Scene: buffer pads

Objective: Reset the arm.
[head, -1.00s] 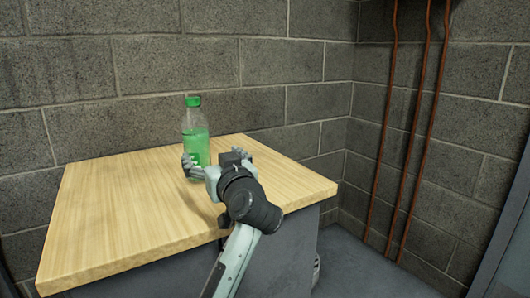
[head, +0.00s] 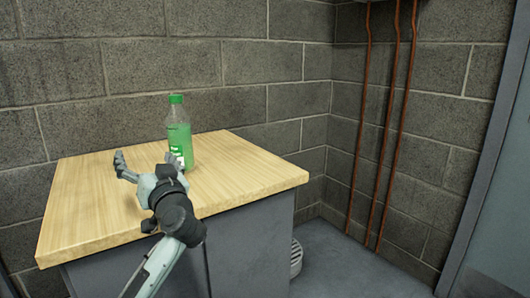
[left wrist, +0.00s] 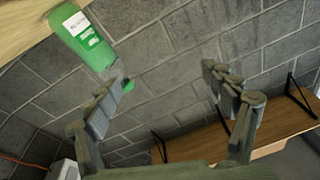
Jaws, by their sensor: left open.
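A clear bottle with green liquid and a green cap (head: 180,138) stands upright on the wooden tabletop (head: 100,215). The bottle also shows at the upper left of the left wrist view (left wrist: 83,40), with a white and green label. My left gripper (head: 146,163) is open and empty over the table. In the head view it is left of the bottle and in front of it, and its right finger overlaps the bottle's lower part in the picture. The spread fingers (left wrist: 165,80) show in the left wrist view with nothing between them. My right gripper is not in view.
A block wall (head: 100,90) stands behind the table. Reddish pipes (head: 385,130) run down the right wall. A light round object (head: 296,258) is on the floor right of the grey cabinet. A wooden shelf (left wrist: 190,145) shows in the left wrist view. The tabletop is otherwise clear.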

